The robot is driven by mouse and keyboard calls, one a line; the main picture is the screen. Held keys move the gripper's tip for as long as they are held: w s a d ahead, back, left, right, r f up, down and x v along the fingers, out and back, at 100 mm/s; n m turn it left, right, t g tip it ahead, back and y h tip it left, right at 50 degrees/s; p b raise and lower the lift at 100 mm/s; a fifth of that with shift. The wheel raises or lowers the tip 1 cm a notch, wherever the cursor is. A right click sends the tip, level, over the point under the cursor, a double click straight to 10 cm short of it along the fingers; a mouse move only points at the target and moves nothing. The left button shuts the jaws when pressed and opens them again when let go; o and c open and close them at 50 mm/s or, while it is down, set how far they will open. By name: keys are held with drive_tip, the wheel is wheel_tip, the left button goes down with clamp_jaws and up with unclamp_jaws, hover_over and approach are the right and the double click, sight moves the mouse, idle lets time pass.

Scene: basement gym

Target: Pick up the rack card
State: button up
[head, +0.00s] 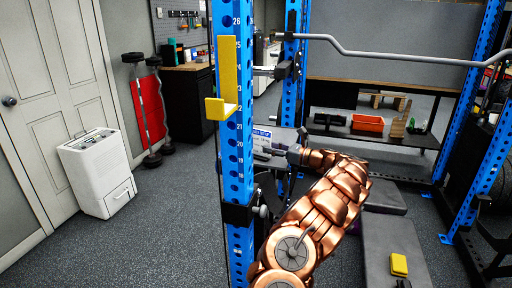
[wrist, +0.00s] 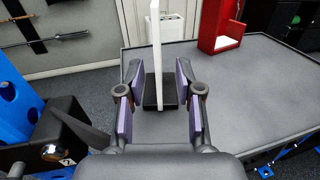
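The rack card (wrist: 156,45) is seen nearly edge-on in the wrist view, as a thin white upright panel in a black base (wrist: 152,104) on a grey tabletop (wrist: 262,90). My gripper (wrist: 158,95) is open, its purple-padded fingers on either side of the card's line; I cannot tell whether either pad touches it. In the head view, the card's white face with a blue header (head: 262,134) shows beside the blue rack post, close to my gripper (head: 268,152). The post and my gripper hide part of it.
A red holder (wrist: 207,28) stands on the tabletop's far right. A blue rack post (head: 236,150) with a yellow bracket (head: 228,75) stands left of my arm. A bench (head: 390,245) lies right of my arm.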

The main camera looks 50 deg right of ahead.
sight(255, 154)
drive_tip(key=shift+r+x, duration=0.2)
drive_tip(key=shift+x, duration=3.35)
drive_tip(key=shift+a, duration=0.1)
clamp_jaws()
